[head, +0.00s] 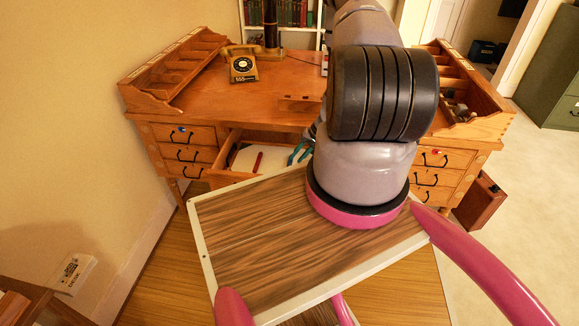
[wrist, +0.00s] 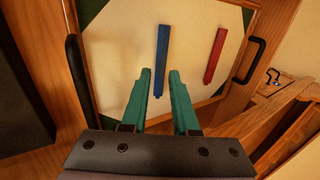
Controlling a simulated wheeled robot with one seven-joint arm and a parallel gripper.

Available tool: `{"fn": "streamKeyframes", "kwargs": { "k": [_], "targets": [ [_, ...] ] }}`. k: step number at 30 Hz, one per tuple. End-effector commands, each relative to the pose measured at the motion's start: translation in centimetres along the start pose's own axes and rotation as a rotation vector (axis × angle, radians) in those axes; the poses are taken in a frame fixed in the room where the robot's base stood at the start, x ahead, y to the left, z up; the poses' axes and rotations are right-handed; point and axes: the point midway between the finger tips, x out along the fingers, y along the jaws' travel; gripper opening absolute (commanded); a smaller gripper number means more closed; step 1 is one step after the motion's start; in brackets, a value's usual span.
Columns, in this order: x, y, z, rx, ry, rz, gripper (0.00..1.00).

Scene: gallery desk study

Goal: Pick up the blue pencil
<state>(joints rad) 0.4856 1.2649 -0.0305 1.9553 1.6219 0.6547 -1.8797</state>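The blue pencil (wrist: 162,50) lies on a cream sheet (wrist: 115,60) with green corners inside an open desk drawer (head: 219,157). In the wrist view its lower part shows between the two teal fingers of my gripper (wrist: 160,73). The gripper is open, with a clear gap on each side of the pencil; I cannot tell how far above it the tips are. In the head view the teal fingers (head: 300,153) show at the drawer's right part, and my arm hides much of the drawer. I cannot make out the blue pencil there.
A red pencil (wrist: 216,55) lies on the sheet right of the blue one; it also shows in the head view (head: 258,161). Black handles (wrist: 249,60) stand at the drawer's sides. A telephone (head: 243,65) stands on the wooden desk (head: 200,98). Side drawers (head: 188,154) are shut.

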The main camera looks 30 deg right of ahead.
Motion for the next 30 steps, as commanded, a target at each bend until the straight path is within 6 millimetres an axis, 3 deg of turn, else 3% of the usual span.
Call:
{"fn": "streamKeyframes", "kwargs": {
  "k": [6, 15, 18, 30],
  "targets": [
    [3.2, -0.1, -0.1, -0.001, -0.002, -0.001, 0.28],
    [4.1, -0.2, 0.0, -0.001, -0.003, -0.002, 0.28],
    [4.1, -0.3, 0.1, -0.001, -0.005, -0.003, 0.00],
    [3.8, -0.4, 0.2, -0.002, -0.006, -0.001, 0.00]
  ]
}}
